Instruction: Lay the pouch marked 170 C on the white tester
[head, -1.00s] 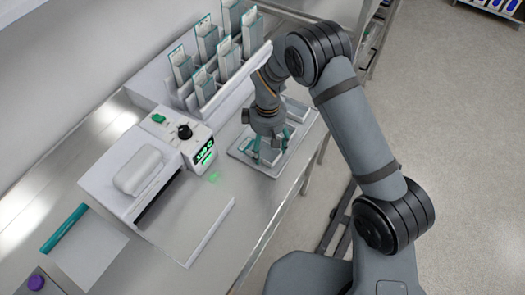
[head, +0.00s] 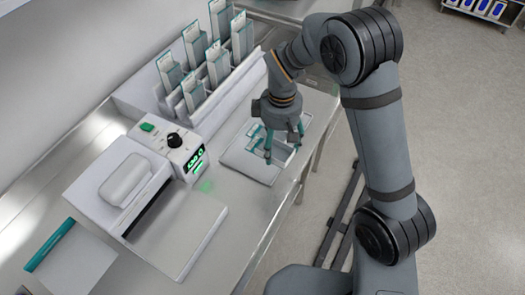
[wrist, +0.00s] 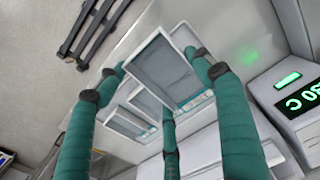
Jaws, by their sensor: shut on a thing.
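My gripper (head: 279,148) has teal fingers and hangs over a shallow grey tray (head: 234,163) on the bench. In the wrist view, its fingers (wrist: 160,76) are shut on a flat pouch (wrist: 163,68) with a grey face and pale border. I cannot read a marking on it. Other pouches (wrist: 126,123) show behind it in the wrist view. The white tester (head: 118,180) stands left of the tray, with a black knob, a green button and a lit green display (head: 195,160). The display shows partly in the wrist view (wrist: 302,97), ending in "0 C".
A white rack (head: 150,108) with several upright teal-edged packets stands behind the tray. A pale flat plate (head: 190,238) extends in front of the tester. A white sheet with a teal strip (head: 50,245) lies at the left. The bench's front edge is close to the tray.

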